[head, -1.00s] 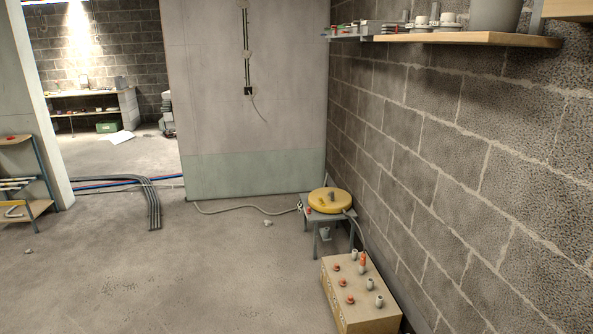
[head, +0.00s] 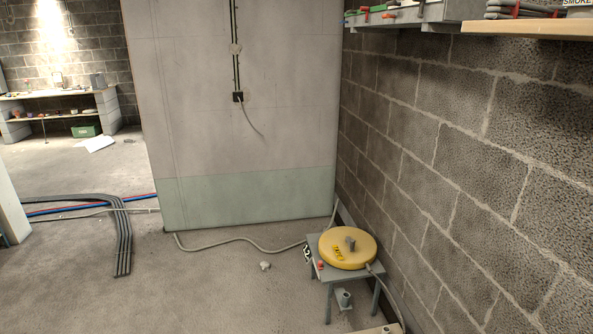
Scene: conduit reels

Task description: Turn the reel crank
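A round yellow reel (head: 340,255) lies flat on a small grey stool (head: 327,271) by the right-hand block wall. A grey knob or post, which may be the crank, stands up near the middle of its top (head: 350,243). Small dark and orange marks show on its top. A small red part sits at the stool's left corner. A grey cable runs from the stool across the floor to the left, and another runs down on the right. Neither of my grippers shows in the head view.
A wooden box top (head: 377,331) just shows at the bottom edge, in front of the stool. Shelves (head: 530,27) with parts jut from the wall at upper right. Bent grey conduits (head: 122,240) lie on the floor at left. The floor (head: 220,295) left of the stool is mostly clear.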

